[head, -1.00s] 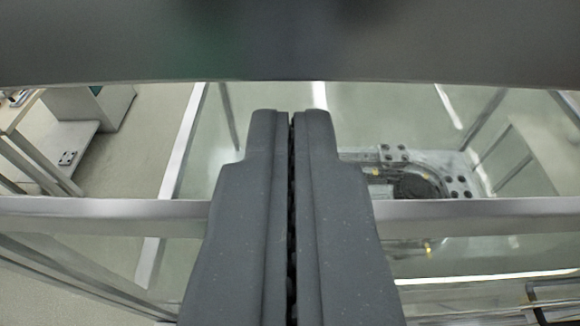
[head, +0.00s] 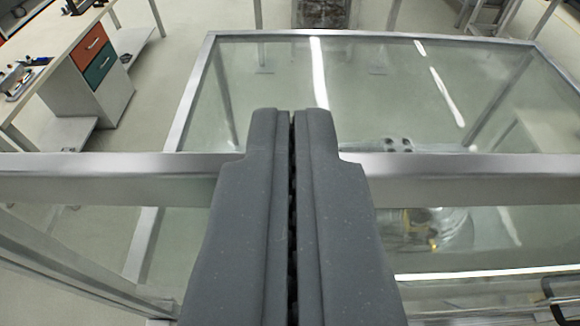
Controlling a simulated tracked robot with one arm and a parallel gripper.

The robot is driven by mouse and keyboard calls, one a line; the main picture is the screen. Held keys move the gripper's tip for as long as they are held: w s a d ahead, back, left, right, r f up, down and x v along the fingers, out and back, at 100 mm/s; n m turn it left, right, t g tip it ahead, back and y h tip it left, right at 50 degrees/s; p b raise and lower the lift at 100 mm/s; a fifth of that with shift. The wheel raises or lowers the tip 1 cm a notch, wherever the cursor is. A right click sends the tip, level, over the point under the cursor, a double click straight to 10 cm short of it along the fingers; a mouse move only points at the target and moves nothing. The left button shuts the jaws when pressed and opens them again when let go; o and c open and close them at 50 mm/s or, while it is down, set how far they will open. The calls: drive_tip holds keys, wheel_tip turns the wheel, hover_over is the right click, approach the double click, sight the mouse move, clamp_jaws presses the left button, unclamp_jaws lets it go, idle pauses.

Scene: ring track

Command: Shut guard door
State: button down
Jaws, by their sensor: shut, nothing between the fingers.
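My gripper (head: 291,115) is shut and empty, with its two dark grey fingers side by side in the middle of the head view. It is in front of a metal-framed guard with clear panels (head: 350,85). A horizontal metal rail (head: 460,166) of the guard runs across the picture behind the fingers, and they hide its middle part. I cannot tell whether the fingers touch it. A black handle-like part (head: 562,293) shows at the lower right edge. I cannot tell which part of the guard is the door.
Inside the guard, machinery (head: 435,230) shows through the clear panel, partly behind the rail. A workbench (head: 60,40) with a drawer unit (head: 100,85), with red and green drawer fronts, stands at the left. Grey floor (head: 170,100) lies open between bench and guard.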

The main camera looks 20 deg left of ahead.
drive_tip(key=shift+f, duration=0.1)
wheel_tip(320, 180, down, 38)
drive_tip(key=b, duration=3.2)
drive_tip(key=shift+f, duration=0.35)
drive_tip(key=shift+r, duration=0.1)
drive_tip(key=s+d+r+p, duration=0.3)
drive_tip(key=s+r, duration=0.4)
drive_tip(key=s, duration=0.2)
drive_tip(key=shift+d, duration=0.15)
